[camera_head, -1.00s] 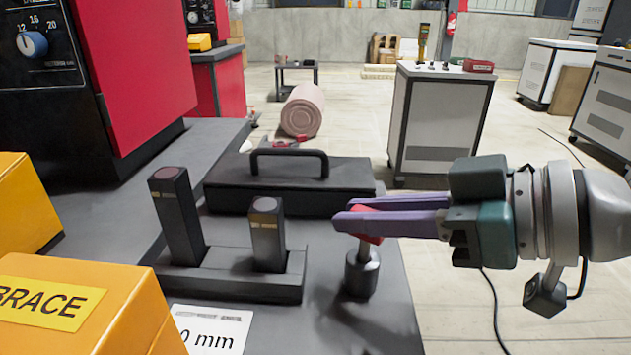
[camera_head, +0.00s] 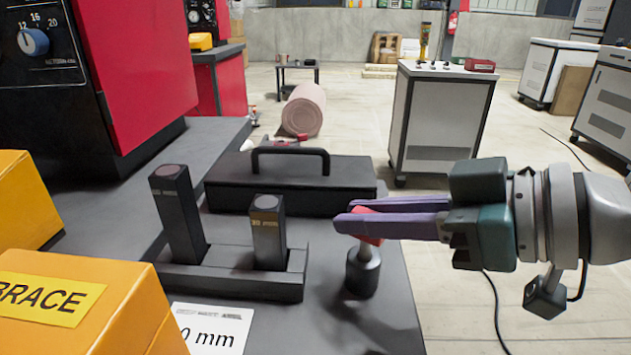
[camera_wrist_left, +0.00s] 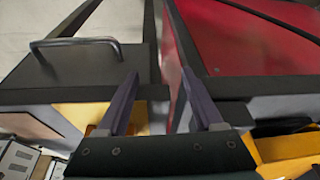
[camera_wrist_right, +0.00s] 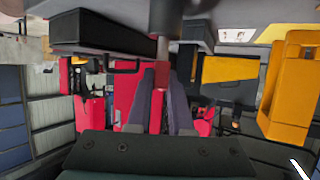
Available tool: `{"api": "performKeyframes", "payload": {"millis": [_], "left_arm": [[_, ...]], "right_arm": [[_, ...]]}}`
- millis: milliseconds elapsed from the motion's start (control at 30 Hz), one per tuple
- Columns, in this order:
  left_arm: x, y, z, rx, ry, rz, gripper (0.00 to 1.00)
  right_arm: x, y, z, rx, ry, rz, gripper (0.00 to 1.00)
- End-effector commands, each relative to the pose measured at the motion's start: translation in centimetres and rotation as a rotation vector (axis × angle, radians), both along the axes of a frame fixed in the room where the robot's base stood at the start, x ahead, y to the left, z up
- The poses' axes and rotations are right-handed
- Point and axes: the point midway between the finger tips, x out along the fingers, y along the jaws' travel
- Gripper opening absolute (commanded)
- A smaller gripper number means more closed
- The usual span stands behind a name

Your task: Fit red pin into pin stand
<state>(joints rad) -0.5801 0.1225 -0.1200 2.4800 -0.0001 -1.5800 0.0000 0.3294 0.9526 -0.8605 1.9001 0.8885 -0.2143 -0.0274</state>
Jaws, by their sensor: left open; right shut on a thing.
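The red pin (camera_head: 374,240) is held in my right gripper (camera_head: 345,215), which is shut on it. Only a little red shows around the purple fingers. A dark round cylinder with a narrower top (camera_head: 362,276), which looks like the pin stand, stands upright on the grey table right below the pin. In the right wrist view the red piece (camera_wrist_right: 157,112) sits between the fingers, with a grey shaft running from it to the dark cylinder. The fingers hide whether the pin is seated. My left gripper (camera_wrist_left: 164,85) is open and empty in the left wrist view, out of the head view.
Left of the cylinder, a black base (camera_head: 230,284) carries two upright dark blocks of different heights. A black case with a handle (camera_head: 290,185) lies behind. Yellow boxes (camera_head: 80,310) and a white card (camera_head: 212,326) are at the front left. The table's edge is close on the right.

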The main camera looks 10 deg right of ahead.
Motion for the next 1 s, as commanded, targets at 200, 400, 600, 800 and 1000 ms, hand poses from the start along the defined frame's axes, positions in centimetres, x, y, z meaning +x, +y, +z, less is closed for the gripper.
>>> {"api": "performKeyframes", "payload": {"millis": [200, 400, 600, 800, 1000], "left_arm": [[0.00, 0.08, -0.15, 0.003, 0.000, -0.002, 0.69], [0.00, 0.07, -0.20, 0.002, 0.000, -0.001, 0.69], [0.00, 0.05, -0.19, 0.002, 0.000, -0.002, 0.69], [0.01, -0.06, -0.20, -0.002, 0.000, 0.001, 0.69], [0.01, -0.19, -0.32, -0.008, 0.000, 0.005, 0.69]], "right_arm": [[0.01, 0.01, -0.26, 0.000, 0.000, 0.000, 0.00], [0.01, 0.01, -0.39, 0.000, 0.000, 0.000, 0.00], [0.01, 0.01, -0.38, 0.000, 0.000, 0.000, 0.00], [0.01, 0.01, -0.39, 0.001, -0.001, 0.000, 0.00], [0.01, 0.00, -0.61, 0.000, 0.000, 0.000, 0.00]]}}
